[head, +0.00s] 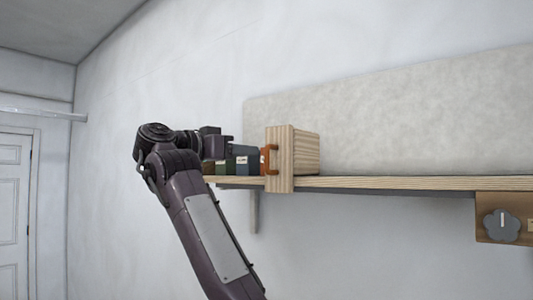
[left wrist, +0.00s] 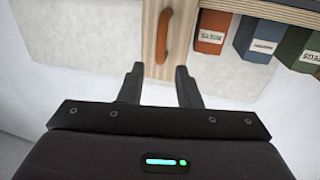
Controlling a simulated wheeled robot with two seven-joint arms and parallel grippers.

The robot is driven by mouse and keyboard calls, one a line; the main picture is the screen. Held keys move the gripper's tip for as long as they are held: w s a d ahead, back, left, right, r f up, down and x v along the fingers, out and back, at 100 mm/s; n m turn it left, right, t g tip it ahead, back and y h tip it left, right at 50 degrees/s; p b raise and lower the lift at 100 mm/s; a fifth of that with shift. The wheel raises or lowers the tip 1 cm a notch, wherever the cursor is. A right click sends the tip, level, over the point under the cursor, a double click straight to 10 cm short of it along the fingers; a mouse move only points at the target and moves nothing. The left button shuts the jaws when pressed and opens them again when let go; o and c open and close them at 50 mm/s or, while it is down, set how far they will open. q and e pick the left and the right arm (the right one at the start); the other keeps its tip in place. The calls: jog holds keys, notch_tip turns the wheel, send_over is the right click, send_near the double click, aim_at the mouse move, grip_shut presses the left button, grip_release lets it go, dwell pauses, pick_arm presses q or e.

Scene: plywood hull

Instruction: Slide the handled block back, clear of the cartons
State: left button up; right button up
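The handled block (head: 303,152) is light striped wood and stands on the shelf, to the right of the cartons (head: 242,160). Its orange-brown handle (head: 269,160) shows at its left edge. In the left wrist view the handle (left wrist: 163,36) lies on the wooden face, and the cartons stand beside it: orange (left wrist: 211,32), blue (left wrist: 258,38) and green (left wrist: 300,46). My left gripper (head: 222,147) is left of the block. In its wrist view the fingers (left wrist: 159,72) are open and empty, with the handle ahead, between their lines. My right gripper is not in view.
The wooden shelf (head: 400,183) runs right from the block and is bare there. A pale grey panel (head: 410,120) stands behind it. A box with a grey knob (head: 501,224) hangs below the shelf at right. A door (head: 14,195) is far left.

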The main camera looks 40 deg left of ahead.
aim_at(267, 152)
pick_arm(q)
jog(key=w+p, duration=0.1)
jog(key=w, duration=0.1)
jog(key=w+d+p, duration=0.1)
jog(key=w+p, duration=0.1)
jog(key=w, duration=0.1)
jog(key=w+p, duration=0.1)
jog(key=w, duration=0.1)
jog(key=shift+w+d, duration=0.2)
jog(key=shift+d, duration=0.05)
jog(key=shift+w, duration=0.1)
grip_shut()
